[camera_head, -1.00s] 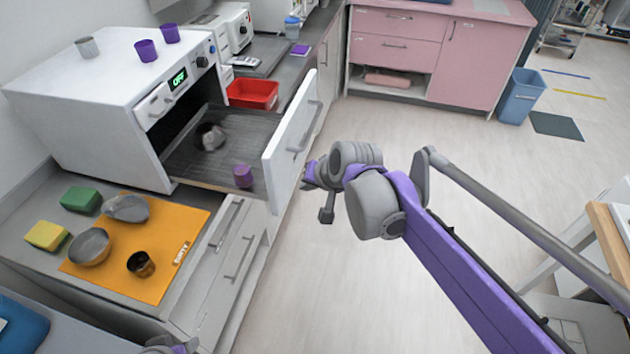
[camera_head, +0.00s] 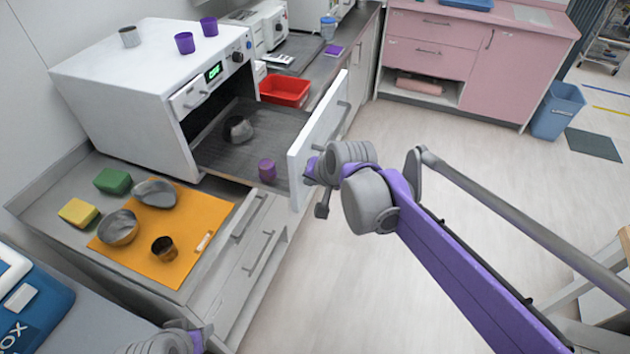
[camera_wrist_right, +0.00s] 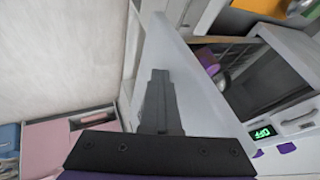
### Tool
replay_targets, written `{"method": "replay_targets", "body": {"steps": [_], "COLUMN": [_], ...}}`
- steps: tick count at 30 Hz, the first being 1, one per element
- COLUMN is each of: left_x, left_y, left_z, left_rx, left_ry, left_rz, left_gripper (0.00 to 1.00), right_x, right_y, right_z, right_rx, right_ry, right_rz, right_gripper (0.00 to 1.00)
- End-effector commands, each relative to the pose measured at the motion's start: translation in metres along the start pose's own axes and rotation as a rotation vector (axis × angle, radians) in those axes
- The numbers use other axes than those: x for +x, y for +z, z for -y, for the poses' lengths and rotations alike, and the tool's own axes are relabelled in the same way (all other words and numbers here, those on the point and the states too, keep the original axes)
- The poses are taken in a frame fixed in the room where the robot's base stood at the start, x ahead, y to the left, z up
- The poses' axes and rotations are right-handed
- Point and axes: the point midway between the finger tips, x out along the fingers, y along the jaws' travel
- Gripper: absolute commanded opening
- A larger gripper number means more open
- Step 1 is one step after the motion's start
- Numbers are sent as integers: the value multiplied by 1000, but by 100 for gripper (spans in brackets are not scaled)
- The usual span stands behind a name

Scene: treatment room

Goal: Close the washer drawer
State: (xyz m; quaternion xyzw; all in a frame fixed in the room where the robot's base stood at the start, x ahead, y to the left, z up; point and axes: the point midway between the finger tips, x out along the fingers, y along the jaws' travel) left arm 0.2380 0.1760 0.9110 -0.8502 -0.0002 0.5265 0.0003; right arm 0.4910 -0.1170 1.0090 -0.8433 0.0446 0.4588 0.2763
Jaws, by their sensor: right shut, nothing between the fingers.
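The white washer (camera_head: 160,85) stands on the left counter with its drawer pulled out. The drawer's white front panel (camera_head: 312,150) stands well away from the washer body. Inside the drawer are a purple cup (camera_head: 267,170) and a dark grey metal cup (camera_head: 238,130). My right gripper (camera_head: 312,170) is at the outer face of the panel, near its lower end. In the right wrist view its shut fingers (camera_wrist_right: 160,95) lie before the white panel (camera_wrist_right: 195,95); I cannot tell if they touch. My left gripper (camera_head: 195,338) is only partly visible at the bottom edge, its jaws unclear.
An orange mat (camera_head: 190,235) with bowls and a dark cup lies on the counter before the washer. Sponges lie beside it. Cups stand on the washer top. A red tray (camera_head: 285,90) is behind the drawer. The floor to the right is open.

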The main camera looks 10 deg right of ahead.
Motion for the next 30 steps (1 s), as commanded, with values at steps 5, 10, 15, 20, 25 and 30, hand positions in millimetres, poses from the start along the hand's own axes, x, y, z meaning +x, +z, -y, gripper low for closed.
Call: {"method": "replay_targets", "body": {"steps": [5,10,15,20,25,30], "left_x": [0,-2,-6,-12,-20,-28], "left_y": [0,-2,-6,-11,-19,-27], "left_z": [0,0,0,0,0,0], "left_rx": [0,0,0,0,0,0], "left_ry": [0,0,0,0,0,0], "left_rz": [0,-1,-4,-8,-15,-22], "left_gripper": [50,50,50,50,50,50], "right_x": [15,35,57,77,98,115], "right_y": [1,1,0,0,0,-1], "right_z": [29,68,111,150,190,223], "right_rx": [-4,-5,-5,-4,-3,-2], "right_ry": [-5,-6,-5,-5,-5,-4], "right_rz": [2,2,1,0,0,-1], "right_gripper": [0,0,0,0,0,0]}}
